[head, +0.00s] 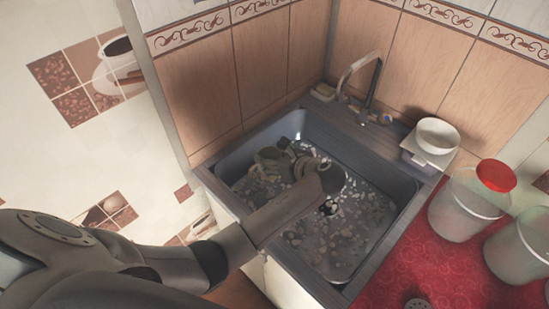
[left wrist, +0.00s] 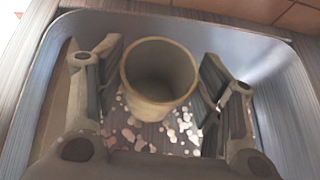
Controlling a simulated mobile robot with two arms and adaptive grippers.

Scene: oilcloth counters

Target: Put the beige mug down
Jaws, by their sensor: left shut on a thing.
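The beige mug (left wrist: 158,85) shows in the left wrist view between the two fingers of my left gripper (left wrist: 160,92), with its open rim toward the camera. The left gripper is shut on it. In the head view my left gripper (head: 274,160) is inside the sink (head: 345,262), toward its back left part. The mug is hard to make out there, mostly hidden by the wrist and gripper. I cannot tell whether the mug touches the sink bottom. My right gripper is not in view.
The sink bottom has a pale speckled pattern. A tap (head: 368,85) stands behind it, with a white bowl (head: 437,135) at the back right. Glass jars (head: 463,207) stand on the red counter (head: 420,265) to the right. Tiled walls close off the back.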

